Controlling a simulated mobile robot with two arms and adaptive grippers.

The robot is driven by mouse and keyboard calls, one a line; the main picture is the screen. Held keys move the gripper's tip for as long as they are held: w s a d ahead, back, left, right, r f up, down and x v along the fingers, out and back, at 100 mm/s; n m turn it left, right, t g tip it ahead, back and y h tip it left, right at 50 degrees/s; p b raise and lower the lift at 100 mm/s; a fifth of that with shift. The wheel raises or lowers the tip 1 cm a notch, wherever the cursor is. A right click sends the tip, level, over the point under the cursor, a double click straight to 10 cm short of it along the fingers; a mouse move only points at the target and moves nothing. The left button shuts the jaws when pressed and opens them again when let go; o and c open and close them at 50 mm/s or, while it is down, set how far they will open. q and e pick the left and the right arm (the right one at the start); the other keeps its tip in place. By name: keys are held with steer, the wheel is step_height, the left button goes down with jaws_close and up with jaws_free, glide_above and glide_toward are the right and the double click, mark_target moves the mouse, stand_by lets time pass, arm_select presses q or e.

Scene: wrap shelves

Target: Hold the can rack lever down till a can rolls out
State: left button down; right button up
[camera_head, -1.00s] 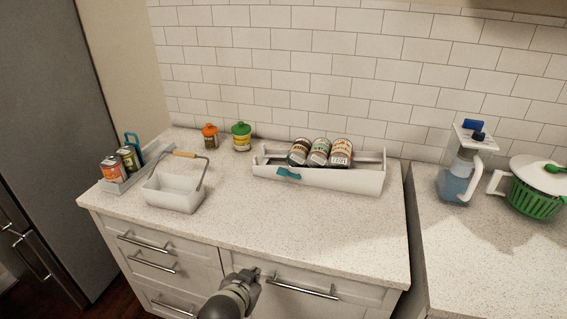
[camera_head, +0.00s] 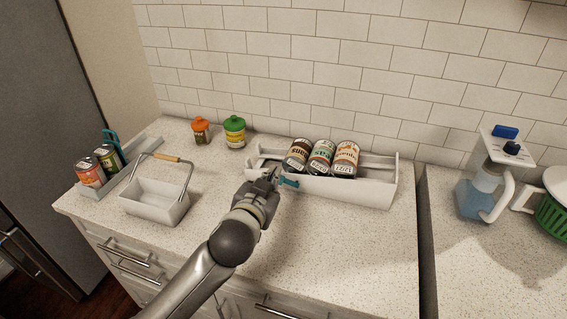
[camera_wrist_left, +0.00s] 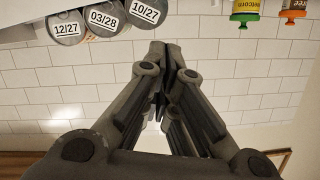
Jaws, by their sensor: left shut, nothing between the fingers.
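The white can rack (camera_head: 355,191) stands on the counter against the tiled wall. Three cans lie side by side in it: a brown one (camera_head: 297,156), a green-labelled one (camera_head: 321,157) and an orange-and-white one (camera_head: 346,159). Its teal lever (camera_head: 290,182) sticks out at the front left; the tray part left of the cans holds no can. My left gripper (camera_head: 273,173) is shut and empty at the lever's left end; I cannot tell whether it touches. The wrist view shows its closed fingers (camera_wrist_left: 166,62) and dated can ends (camera_wrist_left: 103,19). My right gripper is out of view.
A white basket (camera_head: 155,203) with a wooden handle stands left of my arm. A grey tray (camera_head: 132,169) with two cans is further left. Orange-lidded (camera_head: 201,131) and green-lidded (camera_head: 235,132) jars stand behind. A water jug (camera_head: 487,185) is at right.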

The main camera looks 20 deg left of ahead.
arm_select(q)
steer(key=p, duration=0.2)
glide_above(284, 164)
steer(key=s+d, duration=0.1)
steer(key=s, duration=0.4)
steer(key=shift+s+f, duration=0.15)
steer(key=shift+f, duration=0.8)
steer(key=f, duration=0.2)
steer(key=shift+s+a+f+p, duration=0.15)
steer(key=shift+a+f+p, duration=0.15)
steer(key=shift+f, duration=0.1)
steer(key=shift+a+f, duration=0.15)
steer(key=shift+f, duration=0.45)
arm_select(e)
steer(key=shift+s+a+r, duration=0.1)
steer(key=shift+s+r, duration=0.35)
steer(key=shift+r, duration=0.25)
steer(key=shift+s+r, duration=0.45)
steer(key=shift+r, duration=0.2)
